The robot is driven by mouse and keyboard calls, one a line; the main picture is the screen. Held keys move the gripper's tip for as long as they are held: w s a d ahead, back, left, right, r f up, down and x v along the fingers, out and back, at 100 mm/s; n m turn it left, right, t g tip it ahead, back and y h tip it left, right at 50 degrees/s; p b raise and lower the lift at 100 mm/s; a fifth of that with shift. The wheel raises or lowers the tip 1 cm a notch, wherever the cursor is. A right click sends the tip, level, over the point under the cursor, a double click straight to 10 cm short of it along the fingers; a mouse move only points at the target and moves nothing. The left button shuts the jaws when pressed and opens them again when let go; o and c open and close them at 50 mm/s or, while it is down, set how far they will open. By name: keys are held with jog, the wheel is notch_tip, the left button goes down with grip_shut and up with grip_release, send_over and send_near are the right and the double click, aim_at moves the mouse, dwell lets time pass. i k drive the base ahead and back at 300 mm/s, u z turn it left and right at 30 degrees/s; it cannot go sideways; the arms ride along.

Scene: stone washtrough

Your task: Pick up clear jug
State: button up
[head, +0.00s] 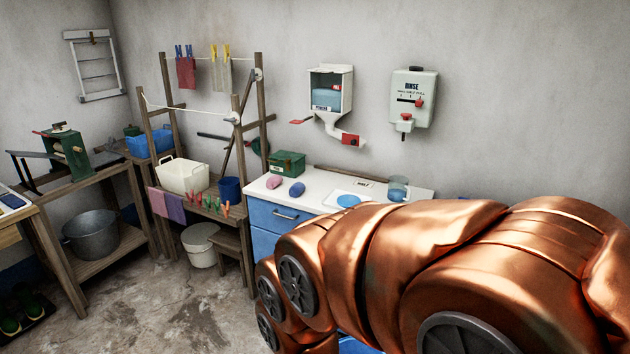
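A clear, bluish see-through jug (398,188) stands upright on the white counter (318,196), towards its right end near the wall. Its lower part is close behind my copper-coloured arm in the picture. My arm fills the lower right and hides much of the counter's front and right side. My gripper does not show, so I cannot tell where it is relative to the jug.
A blue round item (348,201), a pink one (273,182), a dark blue one (297,189) and a green box (287,164) are on the counter. A dispenser (330,95) and a rinse box (413,98) hang above.

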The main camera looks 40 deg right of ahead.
aim_at(398, 186)
jog(key=u, duration=0.2)
jog(key=i, duration=1.65)
jog(key=z, duration=0.65)
jog(key=i, duration=0.9)
jog(key=z, duration=1.55)
jog(key=i, duration=0.5)
jog(key=z, duration=0.4)
